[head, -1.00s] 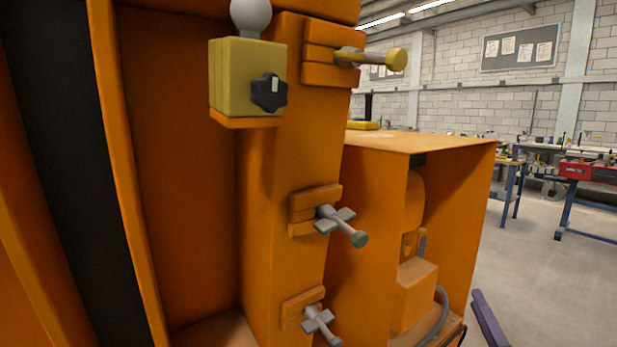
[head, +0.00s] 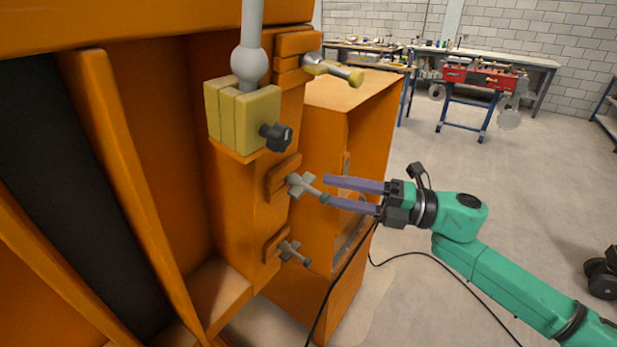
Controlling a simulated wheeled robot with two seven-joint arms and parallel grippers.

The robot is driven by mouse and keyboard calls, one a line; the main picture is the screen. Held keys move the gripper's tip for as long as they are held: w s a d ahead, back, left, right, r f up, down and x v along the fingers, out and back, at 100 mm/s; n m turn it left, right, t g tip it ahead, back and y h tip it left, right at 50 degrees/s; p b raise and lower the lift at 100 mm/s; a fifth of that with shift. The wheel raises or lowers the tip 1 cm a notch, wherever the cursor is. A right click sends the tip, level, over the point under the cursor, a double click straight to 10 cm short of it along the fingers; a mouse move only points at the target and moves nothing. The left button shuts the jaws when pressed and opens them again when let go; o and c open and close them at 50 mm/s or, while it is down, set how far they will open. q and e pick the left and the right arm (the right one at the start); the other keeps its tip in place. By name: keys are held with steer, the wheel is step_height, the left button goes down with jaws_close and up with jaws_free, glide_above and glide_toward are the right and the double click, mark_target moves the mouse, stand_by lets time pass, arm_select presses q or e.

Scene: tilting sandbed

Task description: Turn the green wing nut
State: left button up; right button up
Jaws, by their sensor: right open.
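The middle wing nut (head: 296,185), with grey-green wings, sits on a bolt that sticks out from an orange bracket on the machine's post. The bolt's darker green end (head: 325,199) points right. My right gripper (head: 327,189) comes in from the right with its two purple-grey fingers apart and empty. The fingertips are right of the wing nut, near the bolt's end; the lower tip overlaps that end in the picture, and I cannot tell whether they touch. My left gripper is not in view.
A yellow-headed bolt (head: 335,72) sits above, and a lower wing nut (head: 290,250) below. A yellow block (head: 243,117) with a black knob (head: 276,136) juts out above the middle bracket. An orange housing (head: 375,112) stands behind.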

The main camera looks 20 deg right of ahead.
mark_target(310, 187)
steer(key=x, duration=0.1)
steer(key=p+x, duration=0.1)
steer(key=x, duration=0.2)
steer(key=shift+w+d+r+p, duration=0.1)
steer(key=shift+d+r+p, duration=0.05)
steer(key=shift+r+p, duration=0.15)
steer(key=shift+w+a+f, duration=0.15)
steer(key=shift+a, duration=0.15)
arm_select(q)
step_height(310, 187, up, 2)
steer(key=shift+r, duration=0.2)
arm_select(e)
steer(key=shift+a+f, duration=0.15)
steer(key=shift+a, duration=0.15)
jaws_close()
steer(key=shift+f+m+b, duration=0.3)
steer(key=shift+m+b, duration=0.1)
steer(key=shift+b, duration=0.3)
steer(key=shift+m+y+b, duration=0.3)
steer(key=shift+y, duration=0.1)
steer(key=shift+r, duration=0.25)
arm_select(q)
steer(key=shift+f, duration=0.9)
arm_select(e)
jaws_free()
steer(key=shift+d, duration=0.1)
